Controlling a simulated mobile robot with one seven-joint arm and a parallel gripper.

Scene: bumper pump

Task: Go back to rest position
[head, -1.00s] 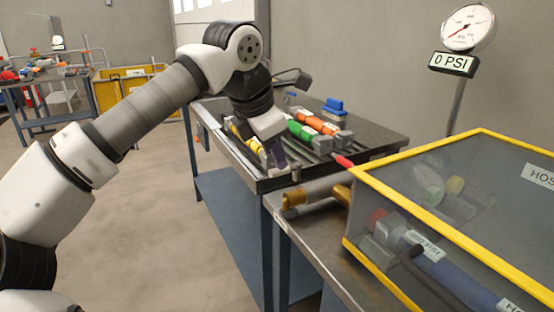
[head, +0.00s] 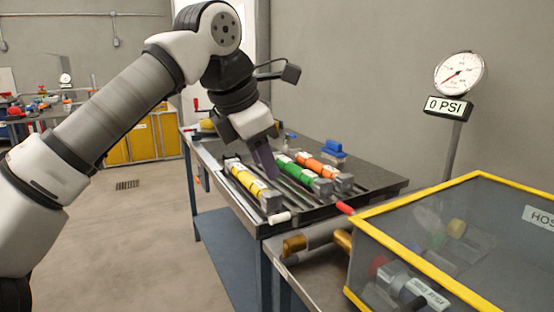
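The yellow, green and orange cylinders (head: 318,164) lie side by side on a dark rack on the bench. The yellow one has a grey end block and a white-tipped piece at its near end; a red-tipped piece (head: 345,208) is near the others.
A blue object (head: 334,147) sits at the bench's back. Open floor (head: 150,230) lies to the left.

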